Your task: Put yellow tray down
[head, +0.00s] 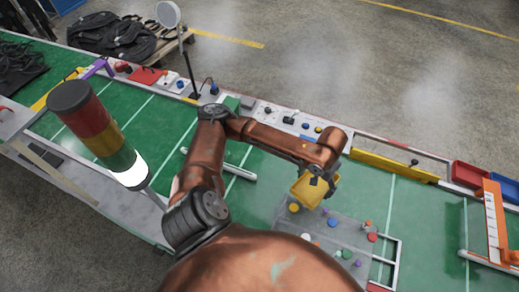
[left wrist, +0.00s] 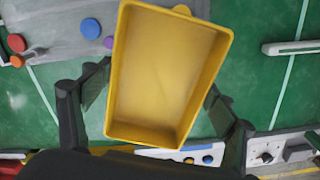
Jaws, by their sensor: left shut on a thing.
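The yellow tray (head: 306,194) is an empty, shallow rectangular box. In the head view it hangs tilted from my left gripper (head: 320,175), above the far edge of a grey board (head: 350,232) on the green table. In the left wrist view the tray (left wrist: 165,75) fills the middle with its open side facing the camera. The dark fingers of my left gripper (left wrist: 157,90) stand on both sides of it, shut on it. Their contact points are partly hidden behind the tray. My right gripper is not in view.
Several coloured round pieces (head: 371,237) stand on the grey board. The green table (head: 265,200) has clear patches around it. A signal tower (head: 97,132) stands at left.

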